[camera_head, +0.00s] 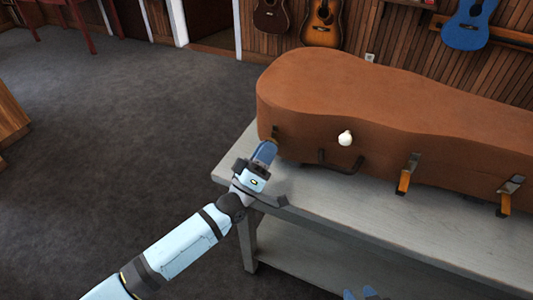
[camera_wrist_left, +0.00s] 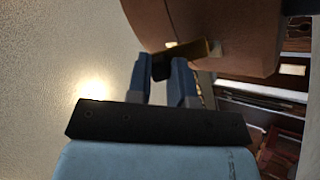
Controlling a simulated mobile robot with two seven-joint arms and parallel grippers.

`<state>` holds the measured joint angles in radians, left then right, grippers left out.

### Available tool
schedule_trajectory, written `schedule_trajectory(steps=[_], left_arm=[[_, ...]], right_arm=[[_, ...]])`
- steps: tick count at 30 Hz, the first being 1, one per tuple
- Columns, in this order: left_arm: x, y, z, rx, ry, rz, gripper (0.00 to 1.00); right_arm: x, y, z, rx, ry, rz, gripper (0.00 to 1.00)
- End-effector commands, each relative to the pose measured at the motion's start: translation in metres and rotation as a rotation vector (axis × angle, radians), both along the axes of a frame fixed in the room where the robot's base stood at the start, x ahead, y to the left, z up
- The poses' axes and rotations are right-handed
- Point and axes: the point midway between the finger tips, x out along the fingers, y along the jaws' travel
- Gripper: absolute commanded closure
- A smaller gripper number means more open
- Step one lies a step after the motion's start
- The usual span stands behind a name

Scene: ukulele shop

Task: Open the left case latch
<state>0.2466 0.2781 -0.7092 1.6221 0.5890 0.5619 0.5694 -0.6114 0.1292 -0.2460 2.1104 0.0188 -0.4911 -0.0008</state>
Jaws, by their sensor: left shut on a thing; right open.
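A brown guitar case (camera_head: 400,110) lies closed on a grey bench. Its left latch (camera_head: 275,132) is on the front face near the left end, partly hidden by my left gripper (camera_head: 266,151). In the left wrist view, the brass latch (camera_wrist_left: 197,49) sticks out from the case (camera_wrist_left: 235,25). The blue fingers of my left gripper (camera_wrist_left: 162,75) are shut on the dark end of this latch. Two more latches, the middle one (camera_head: 407,173) and the right one (camera_head: 510,195), have orange tabs hanging down. Blue fingertips of my right gripper (camera_head: 361,294) show at the bottom edge, apart and empty.
The grey bench (camera_head: 310,184) has a lower shelf (camera_head: 320,255). Guitars (camera_head: 322,25) hang on the wood wall behind. The carpet (camera_head: 130,130) to the left is clear.

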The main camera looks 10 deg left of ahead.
Motion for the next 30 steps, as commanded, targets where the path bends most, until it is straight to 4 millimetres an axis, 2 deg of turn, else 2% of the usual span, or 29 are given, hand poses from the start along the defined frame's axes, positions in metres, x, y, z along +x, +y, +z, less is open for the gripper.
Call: schedule_trajectory(steps=[9,10,12,13,23,26,30], left_arm=[[0.0,0.0,0.0,0.0,0.0,0.0,1.0],[0.0,0.0,0.0,0.0,0.0,0.0,0.73],[0.0,0.0,0.0,0.0,0.0,0.0,0.57],[0.0,0.0,0.0,0.0,0.0,0.0,0.54],[-0.002,0.001,-0.002,0.0,0.001,0.001,0.54],[-0.01,0.006,-0.009,0.001,0.001,0.001,0.54],[-0.029,0.018,-0.026,0.004,0.003,0.001,0.54]], right_arm=[[0.0,0.0,0.002,0.0,-0.002,0.0,0.57],[0.0,0.0,0.002,0.0,-0.002,0.0,0.57],[0.0,0.0,0.002,0.0,-0.002,0.0,0.57],[0.0,0.0,0.002,0.0,-0.002,0.0,0.57],[0.0,0.0,0.002,0.0,-0.002,0.0,0.57],[0.0,0.0,0.001,0.0,-0.002,0.0,0.57],[0.0,0.0,-0.001,-0.001,-0.002,0.001,0.57]])
